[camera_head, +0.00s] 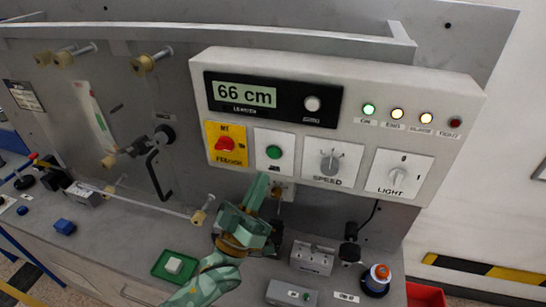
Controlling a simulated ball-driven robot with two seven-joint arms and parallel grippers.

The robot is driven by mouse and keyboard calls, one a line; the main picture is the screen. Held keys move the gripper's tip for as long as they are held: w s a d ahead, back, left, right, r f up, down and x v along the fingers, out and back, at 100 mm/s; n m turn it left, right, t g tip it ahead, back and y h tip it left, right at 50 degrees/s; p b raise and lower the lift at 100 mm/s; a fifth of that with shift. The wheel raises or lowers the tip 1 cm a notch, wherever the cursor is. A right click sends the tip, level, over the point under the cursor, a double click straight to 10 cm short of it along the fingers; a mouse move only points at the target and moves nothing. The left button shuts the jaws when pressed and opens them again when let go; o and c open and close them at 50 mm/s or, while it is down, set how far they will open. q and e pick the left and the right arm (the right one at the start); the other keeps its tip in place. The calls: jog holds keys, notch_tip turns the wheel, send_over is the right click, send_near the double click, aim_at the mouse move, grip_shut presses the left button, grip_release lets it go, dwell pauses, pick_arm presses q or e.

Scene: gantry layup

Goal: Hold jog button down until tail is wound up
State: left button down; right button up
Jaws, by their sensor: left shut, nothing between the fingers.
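The green jog button (274,152) sits on a white plate on the control panel, below the display (245,95) that reads 66 cm. My left gripper (260,183) is shut and empty, with its tip just below the jog button. A gap shows between the tip and the button in the picture; the depth between them is hard to judge. A thin pale strand, possibly the tail (150,203), runs across the lower left to a brass-coloured guide (203,212). My right gripper is not in view.
The panel also carries a red button on a yellow plate (225,144), a speed knob (329,162), a light knob (398,176) and several lamps, with the green (368,109) lit. Below stand a green tray (167,266), a grey block (312,258) and an orange-topped spool (378,276).

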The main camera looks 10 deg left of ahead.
aim_at(275, 150)
pick_arm(q)
jog(key=shift+w+d+b, duration=0.1)
jog(key=shift+w+b, duration=0.6)
jog(key=shift+w, duration=1.8)
jog(key=shift+w, duration=0.4)
jog(key=shift+w+b, duration=0.35)
jog(key=shift+w, duration=0.1)
dwell(0.6)
jog(key=shift+s, duration=0.1)
dwell(2.9)
jog(key=shift+s+p, duration=0.45)
jog(key=shift+s, duration=0.35)
jog(key=shift+s+p, duration=1.05)
jog(key=shift+s, duration=1.45)
